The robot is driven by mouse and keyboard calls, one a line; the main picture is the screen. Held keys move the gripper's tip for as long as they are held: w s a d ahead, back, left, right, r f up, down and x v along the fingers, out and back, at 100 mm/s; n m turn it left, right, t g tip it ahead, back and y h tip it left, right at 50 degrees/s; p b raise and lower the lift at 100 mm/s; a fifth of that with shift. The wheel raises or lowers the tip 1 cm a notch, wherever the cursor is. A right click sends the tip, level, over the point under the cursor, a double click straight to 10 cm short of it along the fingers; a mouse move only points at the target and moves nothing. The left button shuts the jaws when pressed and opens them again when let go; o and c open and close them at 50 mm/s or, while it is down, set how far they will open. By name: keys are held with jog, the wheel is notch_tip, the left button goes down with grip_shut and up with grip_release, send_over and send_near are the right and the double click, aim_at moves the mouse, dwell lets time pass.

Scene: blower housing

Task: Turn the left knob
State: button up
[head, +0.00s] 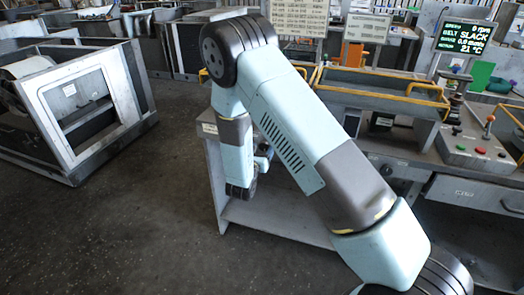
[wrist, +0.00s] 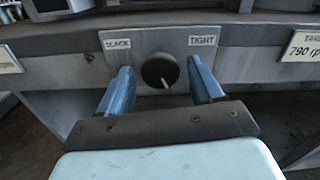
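The knob (wrist: 160,71) is a round black dial with a pale pointer mark, set on a grey plate in the wrist view. The plate has a "SLACK" label (wrist: 117,44) at the left and a "TIGHT" label (wrist: 202,40) at the right. The pointer mark sits at the knob's lower side. My gripper (wrist: 162,82) is open, with one blue finger on each side of the knob and visible gaps between. I cannot tell whether the fingertips reach around it in depth. In the head view my arm hides this knob and most of my gripper.
A display (head: 464,38) reads "SLACK", 0 rpm. A control box (head: 474,150) with buttons and a lever stands at the right. Yellow-railed trays (head: 375,98) line the bench top. A metal housing (head: 75,105) stands at the left. The floor (head: 130,220) between is clear.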

jog(key=c, duration=0.9)
jog(key=shift+m, duration=0.3)
jog(key=m, duration=0.3)
jog(key=shift+m, duration=1.8)
jog(key=shift+s+f, duration=0.1)
jog(key=o, duration=1.1)
jog(key=shift+c, duration=0.2)
